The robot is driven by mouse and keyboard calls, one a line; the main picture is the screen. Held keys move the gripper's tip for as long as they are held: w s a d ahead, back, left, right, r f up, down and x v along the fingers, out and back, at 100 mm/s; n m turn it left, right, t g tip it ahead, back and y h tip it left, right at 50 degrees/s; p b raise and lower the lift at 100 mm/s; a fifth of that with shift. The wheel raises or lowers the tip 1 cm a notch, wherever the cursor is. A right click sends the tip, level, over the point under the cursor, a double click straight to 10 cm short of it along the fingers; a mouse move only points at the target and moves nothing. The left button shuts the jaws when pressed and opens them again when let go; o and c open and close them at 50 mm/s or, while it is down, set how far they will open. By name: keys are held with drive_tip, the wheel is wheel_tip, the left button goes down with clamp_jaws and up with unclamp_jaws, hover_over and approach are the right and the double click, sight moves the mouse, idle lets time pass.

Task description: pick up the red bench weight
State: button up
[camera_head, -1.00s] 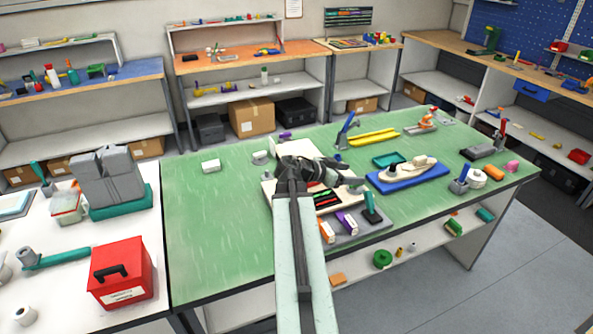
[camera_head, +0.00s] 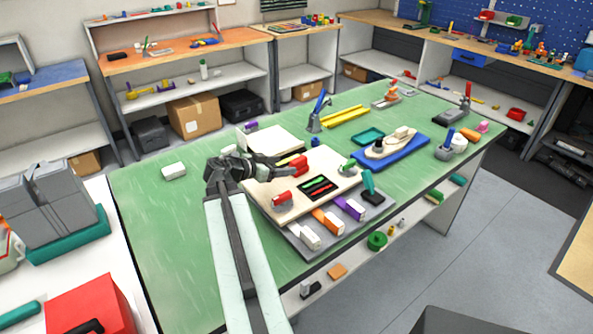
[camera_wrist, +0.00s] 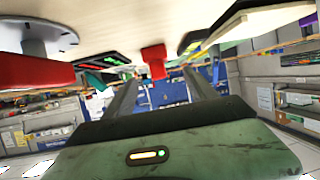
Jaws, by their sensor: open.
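A red block (camera_head: 299,166) sits on the pale board (camera_head: 330,162), just beyond the tips of my gripper (camera_head: 282,168). In the wrist view a red block (camera_wrist: 154,60) shows between the two fingers of my gripper (camera_wrist: 163,92), ahead of them. A second red piece (camera_head: 282,199) with grey on it stands near the board's front left corner; in the wrist view a red piece (camera_wrist: 30,72) under a grey disc is at the left. I cannot tell for certain which one is the bench weight. My gripper is open and holds nothing.
The board carries a black panel with red and green bars (camera_head: 319,187). Orange (camera_head: 328,220) and purple (camera_head: 350,207) clamps line its front edge. A blue tray (camera_head: 400,153) lies to the right.

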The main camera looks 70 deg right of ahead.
sight(299, 164)
drive_tip(key=shift+s+b+x, duration=0.2)
drive_tip(key=shift+b+x, duration=0.3)
drive_tip(key=shift+x, duration=1.05)
drive_tip(key=b+x, duration=0.2)
drive_tip(key=x, duration=0.2)
drive_tip(key=shift+s+d+f, duration=0.1)
drive_tip(key=shift+d+f, duration=0.15)
drive_tip(key=shift+f, duration=0.05)
drive_tip(key=shift+s+d, duration=0.15)
drive_tip(key=shift+d, duration=0.1)
drive_tip(key=shift+r, duration=0.1)
clamp_jaws()
